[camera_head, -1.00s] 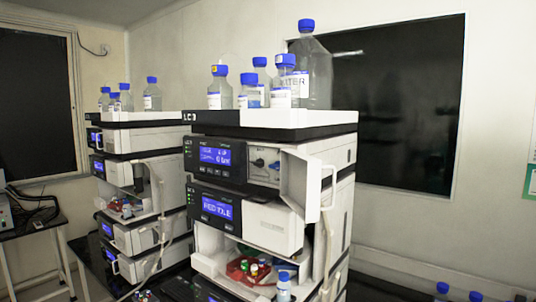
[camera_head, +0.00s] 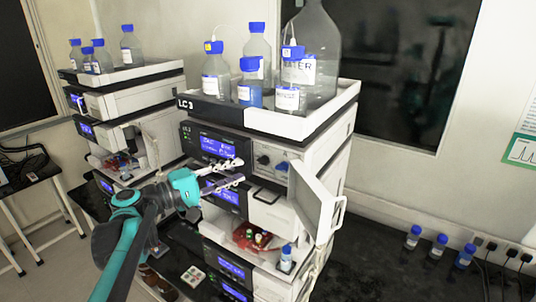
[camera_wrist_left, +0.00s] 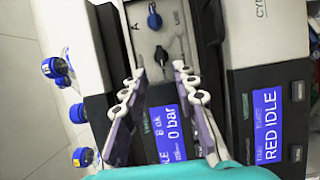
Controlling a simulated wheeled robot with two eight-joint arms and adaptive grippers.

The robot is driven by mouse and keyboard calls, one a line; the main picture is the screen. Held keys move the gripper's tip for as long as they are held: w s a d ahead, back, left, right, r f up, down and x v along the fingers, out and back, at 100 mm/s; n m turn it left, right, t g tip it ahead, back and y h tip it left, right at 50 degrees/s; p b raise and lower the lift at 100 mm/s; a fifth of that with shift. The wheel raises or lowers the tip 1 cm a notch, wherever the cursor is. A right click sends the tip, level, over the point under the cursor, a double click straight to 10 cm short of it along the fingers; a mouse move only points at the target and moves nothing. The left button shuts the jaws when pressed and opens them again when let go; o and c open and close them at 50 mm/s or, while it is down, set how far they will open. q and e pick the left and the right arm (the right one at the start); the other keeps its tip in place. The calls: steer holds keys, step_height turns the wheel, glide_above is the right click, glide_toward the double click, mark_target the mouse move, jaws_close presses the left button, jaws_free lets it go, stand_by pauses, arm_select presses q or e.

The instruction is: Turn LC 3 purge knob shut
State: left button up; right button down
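The LC 3 stack (camera_head: 190,105) stands in the middle of the head view. The hinged door of its upper module is open, showing a recessed panel with a black knob (camera_head: 263,160) and a blue fitting (camera_head: 282,166). In the left wrist view the black knob (camera_wrist_left: 162,56) lies just beyond the fingertips, with the blue fitting (camera_wrist_left: 154,21) further off. I cannot tell for sure which one is the purge knob. My left gripper (camera_head: 239,171) is open and empty in front of the upper displays, left of the panel. It also shows in the left wrist view (camera_wrist_left: 160,80). My right gripper is not in view.
The open white door (camera_head: 318,203) juts out right of the panel. Several blue-capped bottles stand in the white top tray (camera_head: 285,125). Below is an open bay with a red tray (camera_head: 250,242) of vials. A second stack (camera_head: 130,95) stands left. Small bottles stand on the bench (camera_head: 400,270).

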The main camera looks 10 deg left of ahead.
mark_target(260, 163)
arm_select(q)
steer(key=p+x, duration=0.1)
steer(key=x, duration=0.6)
steer(key=shift+s, duration=0.1)
steer(key=shift+f, duration=0.1)
jaws_close()
